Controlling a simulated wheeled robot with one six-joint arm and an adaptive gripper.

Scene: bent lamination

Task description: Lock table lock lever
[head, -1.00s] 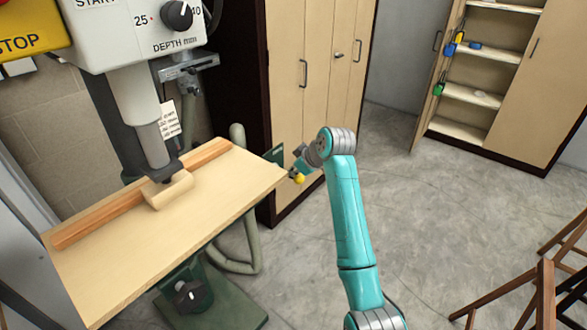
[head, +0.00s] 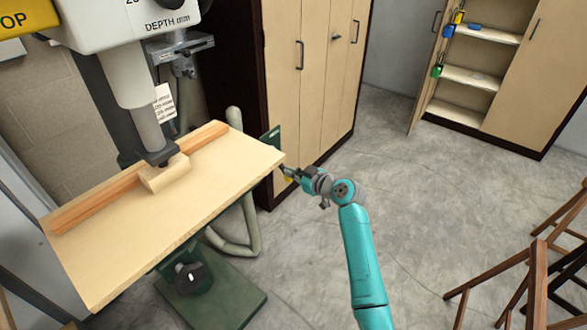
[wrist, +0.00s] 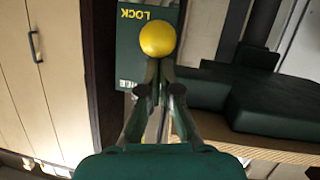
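In the head view the knob (head: 289,179) is small, near the right corner of the wooden drill table. My gripper (wrist: 159,66) has its fingers nearly together at the lower edge of the knob. They appear closed around the lever's stem, with a light strip between them. In the head view my gripper (head: 291,173) points left at the knob. The lever's pivot is hidden.
The drill's wooden table (head: 120,245) with its fence (head: 100,197) lies to the left. A tall cabinet (head: 310,90) stands close behind my gripper. A grey hose (head: 250,220) hangs below the table. Brown wooden frames (head: 535,275) stand at the right. The middle floor is clear.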

